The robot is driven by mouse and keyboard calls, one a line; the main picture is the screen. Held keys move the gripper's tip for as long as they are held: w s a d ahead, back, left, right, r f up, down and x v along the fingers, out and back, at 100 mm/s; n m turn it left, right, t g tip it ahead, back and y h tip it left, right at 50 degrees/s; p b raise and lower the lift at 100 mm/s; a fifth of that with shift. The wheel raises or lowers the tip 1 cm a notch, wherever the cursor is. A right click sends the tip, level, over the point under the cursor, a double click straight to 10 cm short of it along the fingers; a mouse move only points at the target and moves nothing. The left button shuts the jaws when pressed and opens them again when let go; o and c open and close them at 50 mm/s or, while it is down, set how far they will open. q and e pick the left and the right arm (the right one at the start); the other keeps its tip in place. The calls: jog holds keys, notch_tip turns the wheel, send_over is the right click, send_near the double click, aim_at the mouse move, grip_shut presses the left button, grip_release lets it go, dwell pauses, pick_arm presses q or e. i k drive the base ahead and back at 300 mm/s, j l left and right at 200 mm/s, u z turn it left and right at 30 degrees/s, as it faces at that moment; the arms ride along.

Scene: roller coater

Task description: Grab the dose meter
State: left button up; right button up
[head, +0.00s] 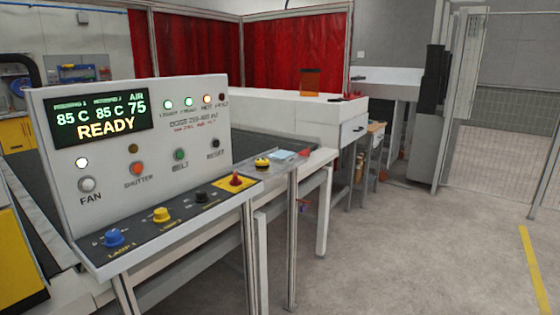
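A small round yellow and black object (262,164) sits on the narrow side ledge just past the control panel. It may be the dose meter, but it is too small to tell for sure. A light blue flat pad or stack (284,155) lies right beside it on the same ledge. Neither of my grippers is in view.
The control panel (190,120) stands close in front, its display reading READY, with knobs and a red button (236,181) on its lower shelf. The ledge's metal legs (292,240) stand below. The grey floor (420,240) at right is clear. Red curtains (295,55) hang behind.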

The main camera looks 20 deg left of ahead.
aim_at(261, 163)
jog(key=i+u, duration=0.2)
jog(key=i, duration=0.2)
jog(key=i+l+u, duration=0.2)
jog(key=i, duration=0.15)
jog(key=i+l+u, duration=0.2)
jog(key=i, duration=0.2)
jog(key=i+l+u, duration=0.2)
jog(key=i+u, duration=0.25)
jog(key=i+l+u, duration=0.2)
jog(key=u, duration=0.25)
jog(key=i+l+u, duration=0.35)
jog(key=l, duration=0.2)
jog(key=l+u, duration=0.15)
jog(key=i+l, duration=0.05)
jog(key=l, duration=0.05)
